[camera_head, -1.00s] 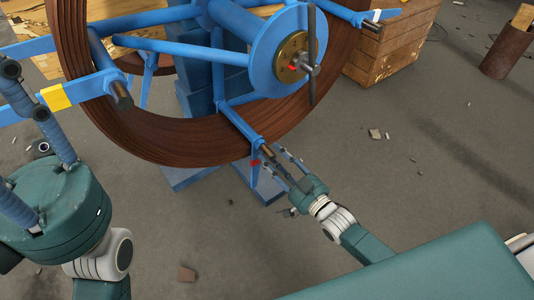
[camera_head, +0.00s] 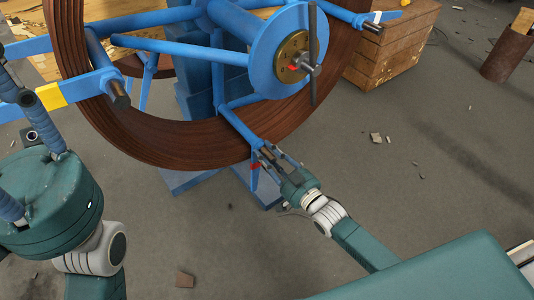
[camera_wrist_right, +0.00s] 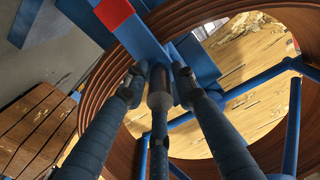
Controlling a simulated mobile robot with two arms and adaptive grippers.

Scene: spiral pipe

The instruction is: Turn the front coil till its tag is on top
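The front coil (camera_head: 190,147) is a brown ribbed ring of pipe on a blue reel with a round hub (camera_head: 286,50). A yellow tag (camera_head: 51,96) is on its left spoke, a white tag (camera_head: 376,17) at upper right, and a red tag (camera_head: 255,165) on the lower spoke; the red tag also shows in the wrist view (camera_wrist_right: 113,12). My right gripper (camera_head: 264,152) is open, its fingers on either side of the dark peg (camera_wrist_right: 158,88) at the lower spoke's end; contact is unclear. My left gripper (camera_head: 18,93) is open near the left spoke, apparently empty.
A wooden crate (camera_head: 395,50) stands behind at right, with a rusty pipe piece (camera_head: 508,52) farther right. Blue stand feet (camera_head: 265,190) are under the reel. The grey floor at right is mostly clear, with small rubble (camera_head: 376,137).

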